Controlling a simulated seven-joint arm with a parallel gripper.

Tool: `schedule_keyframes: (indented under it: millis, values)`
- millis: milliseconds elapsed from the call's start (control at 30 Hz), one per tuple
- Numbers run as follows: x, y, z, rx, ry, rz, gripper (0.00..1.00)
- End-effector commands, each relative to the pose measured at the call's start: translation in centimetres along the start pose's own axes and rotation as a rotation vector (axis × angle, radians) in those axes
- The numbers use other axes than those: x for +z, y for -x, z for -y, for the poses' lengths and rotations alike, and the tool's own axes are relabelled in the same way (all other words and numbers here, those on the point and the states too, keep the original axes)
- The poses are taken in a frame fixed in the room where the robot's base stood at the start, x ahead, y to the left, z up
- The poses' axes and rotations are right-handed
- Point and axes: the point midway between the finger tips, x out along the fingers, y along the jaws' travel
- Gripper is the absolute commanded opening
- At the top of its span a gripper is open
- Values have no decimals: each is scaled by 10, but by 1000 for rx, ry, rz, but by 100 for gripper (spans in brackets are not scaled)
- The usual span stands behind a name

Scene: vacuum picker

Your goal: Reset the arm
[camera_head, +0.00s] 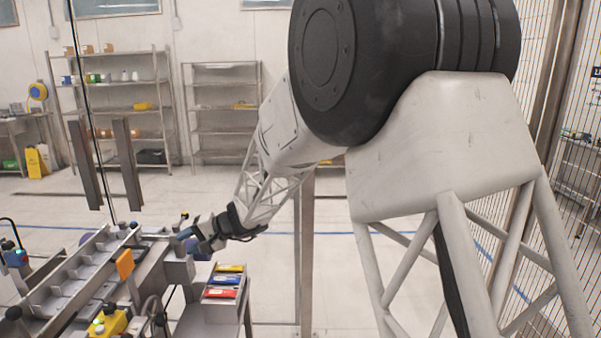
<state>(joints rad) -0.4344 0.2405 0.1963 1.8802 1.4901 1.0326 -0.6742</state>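My arm reaches from the large dark joint at the upper right down toward the lower left. My gripper (188,234) is at the end of the arm, near the right edge of a metal machine (95,270). The gripper looks small and dark here. I cannot tell whether its fingers are open or shut, whether it touches the machine, or whether it holds anything.
A metal stand with blue, yellow and red items (223,281) is just below and right of my gripper. An orange tag (125,264) and a yellow box (108,321) are on the machine. Shelves (225,110) line the back wall. A wire fence (570,120) is at right.

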Motion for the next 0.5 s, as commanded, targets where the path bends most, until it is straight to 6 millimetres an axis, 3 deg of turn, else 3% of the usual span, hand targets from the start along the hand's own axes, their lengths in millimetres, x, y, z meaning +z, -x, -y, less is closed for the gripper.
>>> schedule_keyframes:
  millis: [100,500]
  values:
    - [18,34,3,49,12,6,39]
    - [82,135,0,235,39,17,39]
